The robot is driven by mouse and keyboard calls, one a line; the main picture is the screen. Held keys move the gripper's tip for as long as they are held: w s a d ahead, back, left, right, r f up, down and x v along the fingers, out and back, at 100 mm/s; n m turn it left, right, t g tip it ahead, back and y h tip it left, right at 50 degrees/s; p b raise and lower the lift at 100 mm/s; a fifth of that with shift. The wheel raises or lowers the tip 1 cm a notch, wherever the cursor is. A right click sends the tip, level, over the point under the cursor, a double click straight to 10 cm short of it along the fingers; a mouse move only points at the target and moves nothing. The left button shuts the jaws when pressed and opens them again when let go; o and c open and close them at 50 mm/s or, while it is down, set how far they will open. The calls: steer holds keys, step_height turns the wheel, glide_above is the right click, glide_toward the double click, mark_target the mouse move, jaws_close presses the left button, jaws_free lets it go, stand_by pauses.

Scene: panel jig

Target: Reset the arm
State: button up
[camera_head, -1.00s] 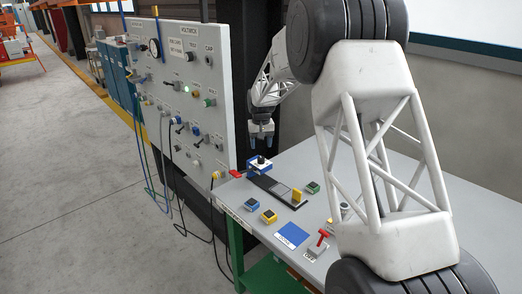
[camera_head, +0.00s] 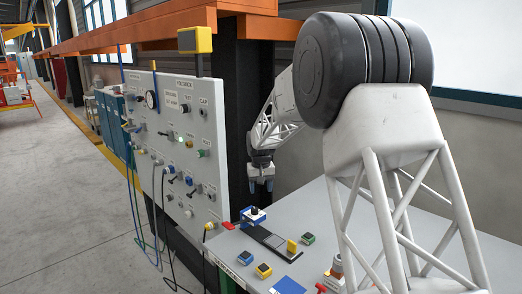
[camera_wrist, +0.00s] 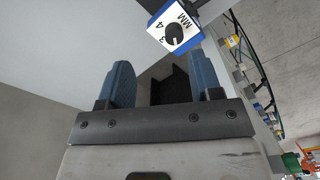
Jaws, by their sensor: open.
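My gripper (camera_head: 261,187) hangs with its blue fingers pointing down over the back of the grey table (camera_head: 305,218), close to the panel. It is open, and nothing shows between its fingers. In the wrist view the two blue fingers (camera_wrist: 161,85) stand apart. A white and blue dial block (camera_head: 252,216) with a black knob sits on the table, lower in the picture than the fingertips.
An upright grey panel (camera_head: 218,150) with knobs, sockets and cables stands left of my gripper. A black strip (camera_head: 266,236) with a yellow block (camera_head: 292,246), small green, blue and yellow-topped boxes, and a red-handled switch (camera_head: 325,287) occupy the table. An orange beam (camera_head: 150,38) runs above.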

steer(key=s+d+r, duration=0.4)
steer(key=s+r, duration=0.1)
steer(key=s, duration=0.4)
steer(key=s+d+r+m+t, duration=0.1)
steer(key=s+d+r, duration=0.3)
steer(key=s, duration=0.6)
steer(key=s+d+r, duration=0.5)
steer(key=s, duration=0.4)
steer(key=s+d+f, duration=0.2)
steer(key=s+d, duration=0.1)
steer(key=s, duration=1.2)
steer(key=s+d+f+m+t, duration=0.1)
steer(key=s+d+f, duration=0.1)
steer(key=s, duration=1.3)
steer(key=shift+d+f, duration=0.15)
steer(key=shift+d, duration=0.25)
